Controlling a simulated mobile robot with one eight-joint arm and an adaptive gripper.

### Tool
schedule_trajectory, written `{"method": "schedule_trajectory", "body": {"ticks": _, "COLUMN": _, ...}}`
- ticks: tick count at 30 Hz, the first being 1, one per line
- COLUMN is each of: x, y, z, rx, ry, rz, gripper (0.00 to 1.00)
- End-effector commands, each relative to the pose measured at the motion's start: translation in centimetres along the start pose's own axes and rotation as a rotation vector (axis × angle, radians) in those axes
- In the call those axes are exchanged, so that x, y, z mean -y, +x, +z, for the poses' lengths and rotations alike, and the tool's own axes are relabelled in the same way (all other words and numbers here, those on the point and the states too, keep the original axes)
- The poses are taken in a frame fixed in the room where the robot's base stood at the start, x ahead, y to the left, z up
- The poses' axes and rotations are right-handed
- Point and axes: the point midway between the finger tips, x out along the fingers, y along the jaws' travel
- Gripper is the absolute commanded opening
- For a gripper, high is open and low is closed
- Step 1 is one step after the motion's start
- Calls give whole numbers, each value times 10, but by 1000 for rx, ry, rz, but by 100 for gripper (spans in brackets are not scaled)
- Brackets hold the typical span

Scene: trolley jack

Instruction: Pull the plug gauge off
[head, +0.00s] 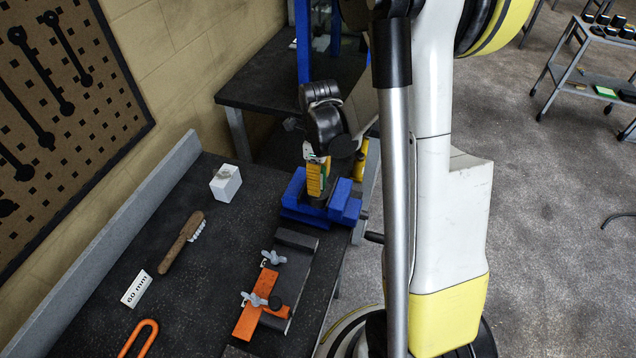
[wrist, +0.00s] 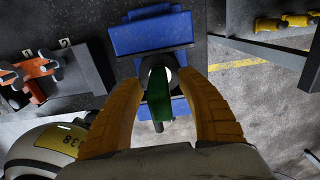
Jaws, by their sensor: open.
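A blue vise (head: 293,196) stands at the far right corner of the dark bench, and it also shows in the wrist view (wrist: 150,36). In the wrist view, a green piece (wrist: 178,100), apparently the plug gauge's handle, rises from a dark round part with a pale centre in the vise. My gripper (wrist: 160,80) has its two yellow-orange fingers apart, one on each side of the green piece, with gaps visible. In the head view, my gripper (head: 316,178) points down over the vise. The gauge is hidden there by the fingers.
An orange clamp fixture (head: 250,318) with wing nuts and a dark block lies in front of the vise. A white cube (head: 226,184), a brush (head: 178,247), a "60 mm" card (head: 136,289) and an orange hook (head: 140,338) lie to the left. A grey ledge (head: 110,250) edges the bench.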

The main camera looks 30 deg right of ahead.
Motion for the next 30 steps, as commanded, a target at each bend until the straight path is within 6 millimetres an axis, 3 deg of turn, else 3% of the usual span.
{"method": "schedule_trajectory", "body": {"ticks": 3, "x": 0, "y": -1, "z": 0, "rx": 0, "ry": 0, "rz": 0, "gripper": 44}}
{"method": "schedule_trajectory", "body": {"ticks": 7, "x": 0, "y": -1, "z": 0, "rx": 0, "ry": 0, "rz": 0, "gripper": 4}}
{"method": "schedule_trajectory", "body": {"ticks": 8, "x": 0, "y": -1, "z": 0, "rx": 0, "ry": 0, "rz": 0, "gripper": 0}}
{"method": "schedule_trajectory", "body": {"ticks": 19, "x": 0, "y": -4, "z": 0, "rx": 0, "ry": 0, "rz": 0, "gripper": 0}}
{"method": "schedule_trajectory", "body": {"ticks": 30, "x": 0, "y": -24, "z": 0, "rx": 0, "ry": 0, "rz": 0, "gripper": 0}}
